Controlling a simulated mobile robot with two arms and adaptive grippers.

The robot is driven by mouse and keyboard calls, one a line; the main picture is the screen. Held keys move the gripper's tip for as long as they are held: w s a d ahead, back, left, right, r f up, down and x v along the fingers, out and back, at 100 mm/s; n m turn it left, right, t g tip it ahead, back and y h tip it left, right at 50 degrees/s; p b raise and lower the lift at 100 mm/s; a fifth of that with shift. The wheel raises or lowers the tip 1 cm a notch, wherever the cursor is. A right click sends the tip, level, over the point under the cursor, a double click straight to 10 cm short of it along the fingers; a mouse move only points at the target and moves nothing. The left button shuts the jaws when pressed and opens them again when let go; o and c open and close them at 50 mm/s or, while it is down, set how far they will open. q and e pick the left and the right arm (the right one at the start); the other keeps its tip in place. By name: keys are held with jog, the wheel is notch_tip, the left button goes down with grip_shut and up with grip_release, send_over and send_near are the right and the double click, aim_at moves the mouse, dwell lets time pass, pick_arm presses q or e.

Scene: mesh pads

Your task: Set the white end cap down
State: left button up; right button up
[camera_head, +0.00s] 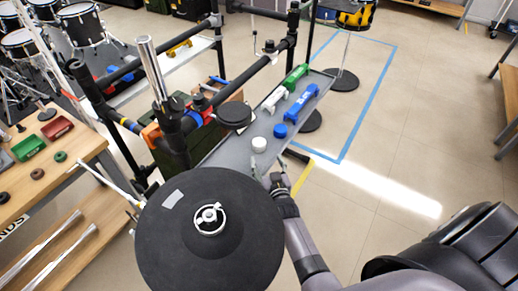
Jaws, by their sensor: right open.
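The white end cap (259,144) sits on the grey narrow shelf (228,153), near its front end. My right gripper (267,172) is just in front of the cap at the shelf's near edge, with its fingers apart and nothing seen between them. The cap looks clear of the fingers, though the exact gap is hard to judge. A blue end cap (280,130) lies just behind and to the right of the white one. My left gripper is not in view.
Green (296,75), white (275,98) and blue (301,103) tube-like pieces lie farther back on the shelf. A large black round pad (180,240) fills the foreground, left of my right arm. A smaller black pad (234,115) and black rack bars stand left of the shelf.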

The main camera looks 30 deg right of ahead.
aim_at(261, 147)
jog(key=b+x, duration=0.2)
jog(key=x, duration=0.2)
jog(key=shift+w+f+b, duration=0.25)
jog(key=shift+b, duration=0.1)
jog(key=shift+w+d+r+b, duration=0.1)
jog(key=shift+w+d+b, duration=0.1)
jog(key=shift+w+b, duration=0.4)
jog(key=b+x, duration=0.3)
jog(key=x, duration=0.1)
jog(key=shift+w+a+r, duration=0.1)
jog(key=shift+w+a, duration=0.1)
jog(key=shift+a, duration=0.05)
jog(key=shift+w+d+b, duration=0.1)
jog(key=shift+w+b, duration=0.2)
jog(key=shift+w, duration=0.15)
jog(key=shift+r, duration=0.15)
jog(key=c, duration=1.2)
